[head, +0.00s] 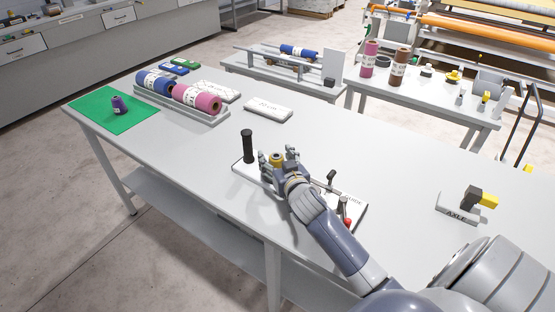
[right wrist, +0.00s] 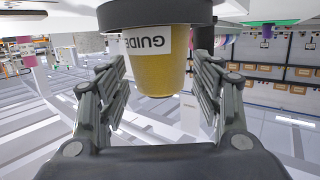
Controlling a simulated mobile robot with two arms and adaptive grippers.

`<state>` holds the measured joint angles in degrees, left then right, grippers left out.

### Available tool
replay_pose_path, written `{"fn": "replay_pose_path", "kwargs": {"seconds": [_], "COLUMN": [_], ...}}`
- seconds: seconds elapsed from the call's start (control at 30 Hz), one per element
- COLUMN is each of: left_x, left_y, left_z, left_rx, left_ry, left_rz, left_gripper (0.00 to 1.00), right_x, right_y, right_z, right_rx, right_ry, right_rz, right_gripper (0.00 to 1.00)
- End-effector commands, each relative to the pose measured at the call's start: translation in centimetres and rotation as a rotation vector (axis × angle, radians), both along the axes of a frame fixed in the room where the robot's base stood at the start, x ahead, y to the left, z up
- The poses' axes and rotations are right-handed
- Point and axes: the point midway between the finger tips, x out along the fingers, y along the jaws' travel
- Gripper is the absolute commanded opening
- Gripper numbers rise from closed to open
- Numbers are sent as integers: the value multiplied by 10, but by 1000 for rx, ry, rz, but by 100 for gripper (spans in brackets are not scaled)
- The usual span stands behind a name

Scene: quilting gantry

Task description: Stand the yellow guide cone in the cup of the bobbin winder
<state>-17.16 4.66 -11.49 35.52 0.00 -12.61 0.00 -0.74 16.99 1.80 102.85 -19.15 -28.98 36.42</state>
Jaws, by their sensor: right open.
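The yellow guide cone (head: 277,158) is at the bobbin winder (head: 241,173) on the long table. In the right wrist view, which looks upside down, the cone (right wrist: 155,72) carries a white GUIDE label, and its wide end meets a dark round cup (right wrist: 155,12). The cone looks upright in the cup; how deep it sits is hidden. My right gripper (head: 279,160) is open around the cone, one finger on each side. In the right wrist view there are gaps between the fingers and the cone. My left gripper is out of view.
A black post (head: 248,146) and a red-knobbed lever (head: 347,213) rise from the winder base. Spools in a grey tray (head: 180,114), a green mat (head: 112,113) and a white block (head: 268,109) lie farther left. An AXLE block (head: 457,209) is at right. The table's front left is clear.

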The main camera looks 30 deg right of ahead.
Motion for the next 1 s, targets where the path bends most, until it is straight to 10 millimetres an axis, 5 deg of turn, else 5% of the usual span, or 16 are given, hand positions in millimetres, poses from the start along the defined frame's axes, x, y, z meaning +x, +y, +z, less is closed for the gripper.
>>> {"fn": "replay_pose_path", "kwargs": {"seconds": [0.27, 0.7, 1.0], "left_x": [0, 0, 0], "left_y": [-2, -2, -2], "left_z": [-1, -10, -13], "left_rx": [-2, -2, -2], "left_ry": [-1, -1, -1], "left_rz": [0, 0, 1], "left_gripper": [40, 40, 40], "right_x": [-19, -91, -113], "right_y": [6, 24, 30], "right_z": [5, 20, 26], "right_rx": [0, 1, 0], "right_ry": [0, 1, -1], "right_rz": [2, -1, -1], "right_gripper": [60, 60, 60]}}
